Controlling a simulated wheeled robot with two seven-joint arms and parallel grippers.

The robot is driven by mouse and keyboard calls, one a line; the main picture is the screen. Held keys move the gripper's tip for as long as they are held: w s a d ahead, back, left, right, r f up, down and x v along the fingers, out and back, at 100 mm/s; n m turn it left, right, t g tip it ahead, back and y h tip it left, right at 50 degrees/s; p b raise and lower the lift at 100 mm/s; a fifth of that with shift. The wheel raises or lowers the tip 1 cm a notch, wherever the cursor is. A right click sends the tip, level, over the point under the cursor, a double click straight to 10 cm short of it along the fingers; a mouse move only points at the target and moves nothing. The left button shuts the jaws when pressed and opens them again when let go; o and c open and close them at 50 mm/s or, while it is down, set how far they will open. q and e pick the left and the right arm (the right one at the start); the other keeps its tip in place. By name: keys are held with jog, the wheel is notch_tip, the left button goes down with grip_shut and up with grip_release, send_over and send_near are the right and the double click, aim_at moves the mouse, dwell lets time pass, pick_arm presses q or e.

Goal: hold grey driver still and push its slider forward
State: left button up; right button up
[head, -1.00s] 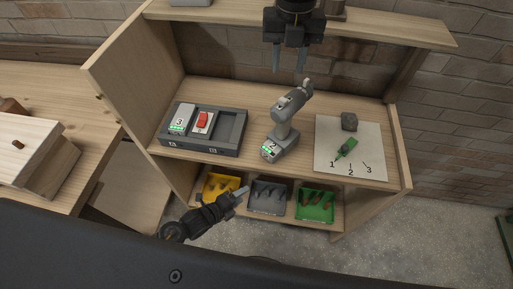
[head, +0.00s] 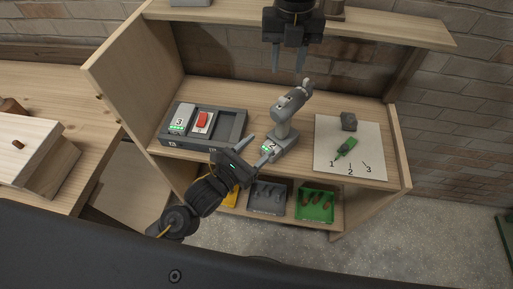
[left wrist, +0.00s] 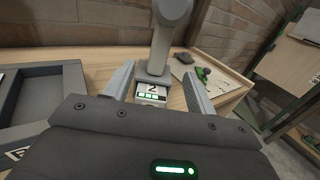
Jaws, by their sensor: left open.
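The grey driver (head: 290,105) stands upright on the wooden shelf, on its battery base marked 2 with green lights. In the left wrist view the driver (left wrist: 160,55) rises between and beyond my fingers, its top cut off. My left gripper (head: 256,150) is open just in front of the base, one finger on either side of it. In the left wrist view the left gripper (left wrist: 157,88) shows a gap on both sides of the base. My right gripper (head: 289,62) is open and empty, pointing down above and behind the driver. The slider cannot be made out.
A dark charger tray (head: 232,128) with battery 3 and a red switch stands left of the driver. A white numbered sheet (head: 370,135) with a green tool (head: 346,148) and a grey block (head: 349,121) lies right. Yellow, grey and green bins (head: 316,204) sit below.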

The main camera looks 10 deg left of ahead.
aim_at(279, 128)
pick_arm(q)
jog(key=x, duration=1)
jog(key=shift+w+d, duration=0.25)
jog(key=shift+w, duration=0.05)
jog(key=shift+c, duration=0.2)
